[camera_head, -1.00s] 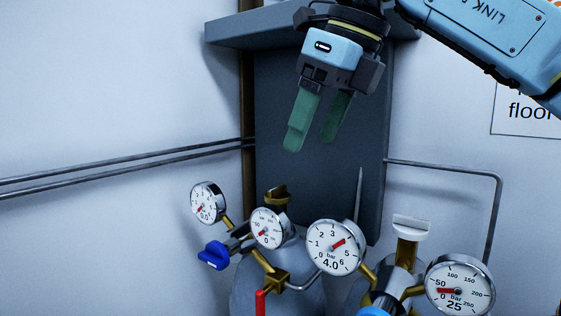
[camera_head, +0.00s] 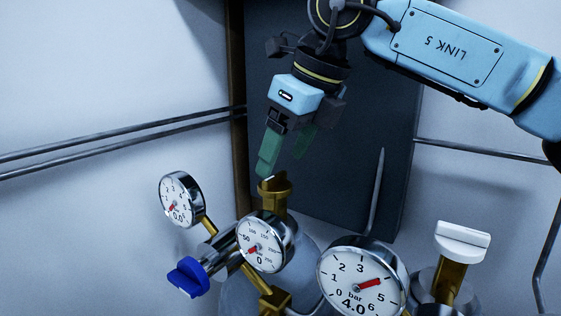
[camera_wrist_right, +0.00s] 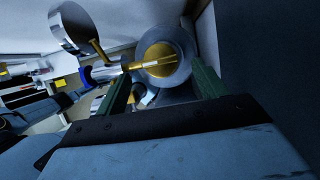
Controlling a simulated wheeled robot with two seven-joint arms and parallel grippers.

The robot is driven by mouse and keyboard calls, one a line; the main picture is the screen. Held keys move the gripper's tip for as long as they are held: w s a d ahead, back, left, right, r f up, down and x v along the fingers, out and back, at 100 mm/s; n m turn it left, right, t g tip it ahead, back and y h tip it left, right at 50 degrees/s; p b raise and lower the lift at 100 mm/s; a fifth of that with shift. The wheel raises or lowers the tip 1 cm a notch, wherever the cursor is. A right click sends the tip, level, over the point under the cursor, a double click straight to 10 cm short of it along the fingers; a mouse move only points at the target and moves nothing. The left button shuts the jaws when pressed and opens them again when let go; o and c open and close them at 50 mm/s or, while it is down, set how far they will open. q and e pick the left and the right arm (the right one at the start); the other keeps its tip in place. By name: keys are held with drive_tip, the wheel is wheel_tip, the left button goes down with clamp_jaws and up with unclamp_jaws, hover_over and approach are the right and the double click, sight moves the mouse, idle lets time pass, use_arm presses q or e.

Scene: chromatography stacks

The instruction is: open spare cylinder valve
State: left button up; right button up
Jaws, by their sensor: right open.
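The left-hand cylinder (camera_head: 238,292) has a brass valve (camera_head: 273,190) on top. One of its gauges (camera_head: 180,199) reads 0.0 and the other (camera_head: 261,242) reads 0; a blue knob (camera_head: 188,277) sits on its regulator. My right gripper (camera_head: 284,165) points down just above the brass valve, open, with green fingers. In the right wrist view the brass valve (camera_wrist_right: 158,56) lies beyond and between the open fingers (camera_wrist_right: 160,75). I cannot tell whether a finger touches it. My left gripper is not in view.
A second cylinder's valve with a white handle (camera_head: 462,242) stands at the right. A gauge (camera_head: 362,277) reading about 4.0 bar is between the two. A dark panel (camera_head: 390,120) is behind the gripper; pipes (camera_head: 120,137) run along the wall.

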sight(277, 175)
drive_tip(key=shift+x, duration=1.55)
drive_tip(key=shift+r, duration=0.1)
drive_tip(key=c, duration=1)
